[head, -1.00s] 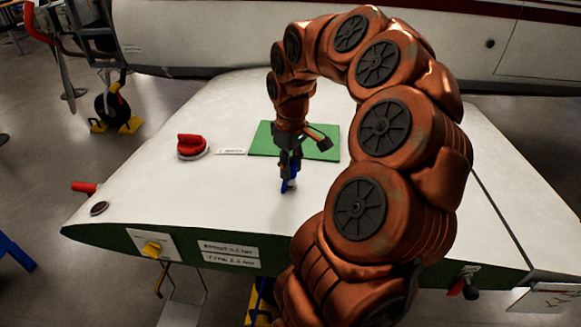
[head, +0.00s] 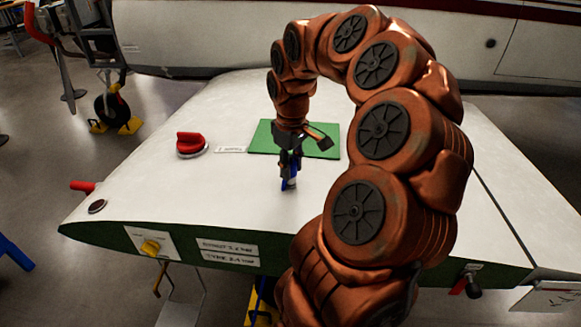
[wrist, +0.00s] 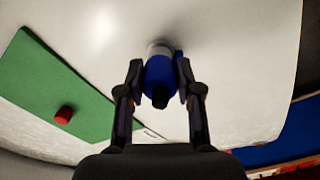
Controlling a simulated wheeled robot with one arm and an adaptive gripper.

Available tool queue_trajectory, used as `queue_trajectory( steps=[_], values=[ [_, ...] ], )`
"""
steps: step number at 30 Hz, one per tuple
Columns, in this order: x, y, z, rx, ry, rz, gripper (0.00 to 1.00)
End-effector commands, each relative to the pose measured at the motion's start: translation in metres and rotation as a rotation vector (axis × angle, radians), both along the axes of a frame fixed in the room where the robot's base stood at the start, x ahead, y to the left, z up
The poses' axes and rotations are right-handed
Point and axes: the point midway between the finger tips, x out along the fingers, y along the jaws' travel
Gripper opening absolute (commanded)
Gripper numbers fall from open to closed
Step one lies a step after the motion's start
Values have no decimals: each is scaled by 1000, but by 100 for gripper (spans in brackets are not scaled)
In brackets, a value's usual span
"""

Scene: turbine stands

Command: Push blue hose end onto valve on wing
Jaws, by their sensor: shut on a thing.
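My gripper (wrist: 161,85) is shut on the blue hose end (wrist: 160,78), with one finger on each side of it. In the head view my gripper (head: 290,160) points down over the white wing (head: 230,196), and the blue hose end (head: 286,178) shows between its fingers. A pale, silvery valve (wrist: 158,48) shows at the far end of the blue piece in the wrist view, by the wing surface. The two look in line and close together or touching; I cannot tell how far one sits over the other.
A green mat (head: 322,148) lies on the wing behind my gripper, with a small red cap (wrist: 63,115) on it. A red knob (head: 190,144) stands on the wing to the left. A yellow knob (head: 151,248) is on the wing's front edge.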

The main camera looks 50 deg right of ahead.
Motion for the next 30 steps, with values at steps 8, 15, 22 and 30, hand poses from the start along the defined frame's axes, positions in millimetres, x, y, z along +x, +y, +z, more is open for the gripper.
queue_trajectory(
  steps=[8, 15, 22, 30],
  values=[
    [-3, 3, -11, 12, 19, 5, 0],
    [-2, 3, -10, 12, 17, 5, 49],
    [-1, 2, -7, 7, 12, 3, 63],
    [-1, 2, -5, 5, 8, 3, 72]
  ],
)
